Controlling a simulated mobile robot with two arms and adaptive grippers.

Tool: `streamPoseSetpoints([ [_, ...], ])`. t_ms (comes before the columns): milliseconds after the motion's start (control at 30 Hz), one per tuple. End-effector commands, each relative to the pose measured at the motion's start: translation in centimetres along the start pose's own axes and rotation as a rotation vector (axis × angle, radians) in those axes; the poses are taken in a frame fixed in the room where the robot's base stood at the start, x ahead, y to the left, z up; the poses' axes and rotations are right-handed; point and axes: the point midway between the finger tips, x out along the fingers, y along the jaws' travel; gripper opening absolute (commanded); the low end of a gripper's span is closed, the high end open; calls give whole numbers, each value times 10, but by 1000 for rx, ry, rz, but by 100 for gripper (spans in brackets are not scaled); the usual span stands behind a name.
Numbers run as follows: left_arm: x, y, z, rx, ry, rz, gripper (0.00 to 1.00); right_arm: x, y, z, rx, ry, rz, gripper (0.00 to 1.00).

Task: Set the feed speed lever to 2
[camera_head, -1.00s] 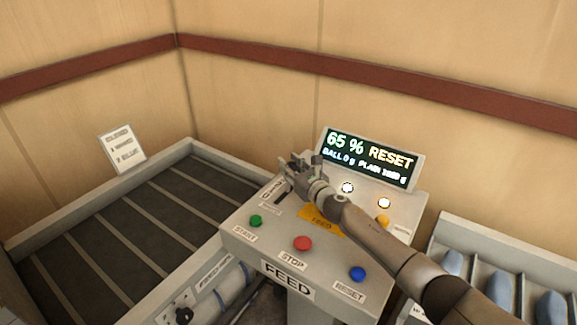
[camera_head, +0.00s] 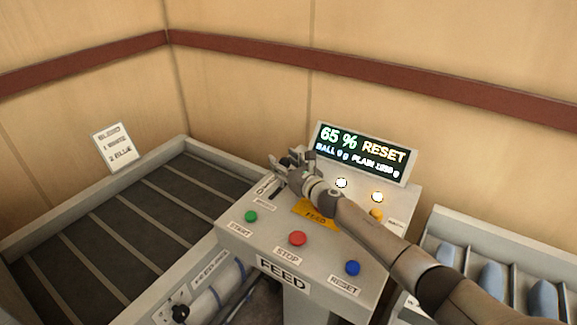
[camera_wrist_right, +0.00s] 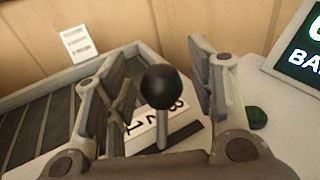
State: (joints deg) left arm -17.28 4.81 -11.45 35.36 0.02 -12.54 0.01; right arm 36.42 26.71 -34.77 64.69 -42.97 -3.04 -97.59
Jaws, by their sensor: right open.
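The feed speed lever has a black ball knob (camera_wrist_right: 160,88) on a thin metal stem. It stands upright in the right wrist view, beside a dark slot and a white number strip (camera_wrist_right: 150,128) that is partly covered. My right gripper (camera_wrist_right: 160,62) is open, with one finger on each side of the knob; I cannot tell whether either touches it. In the head view my right gripper (camera_head: 283,166) is over the back left of the feed console (camera_head: 225,222) and hides the lever. Which number the lever points to is not clear. My left gripper is out of view.
A display (camera_head: 362,152) reading 65 % RESET stands at the console's back. Green (camera_head: 251,216), red (camera_head: 298,238) and blue (camera_head: 353,268) buttons line the front. A slatted conveyor (camera_head: 120,235) is at left, a bin with blue items (camera_head: 492,275) at right.

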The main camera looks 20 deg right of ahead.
Motion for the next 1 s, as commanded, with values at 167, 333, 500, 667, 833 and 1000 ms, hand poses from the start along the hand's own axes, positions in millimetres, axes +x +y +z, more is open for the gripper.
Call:
streamPoseSetpoints([
  [167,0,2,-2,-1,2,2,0,-11,-1,-1,-2,2,0,51],
  [333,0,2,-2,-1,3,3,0,-31,0,-2,-2,2,1,51],
  [500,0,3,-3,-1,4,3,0,-56,0,-2,-2,3,1,51],
  [667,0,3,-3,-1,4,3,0,-81,0,-2,-1,3,2,51],
  [833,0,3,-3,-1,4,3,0,-103,0,-2,0,3,2,51],
  [1000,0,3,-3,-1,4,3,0,-116,1,-1,2,1,1,51],
])
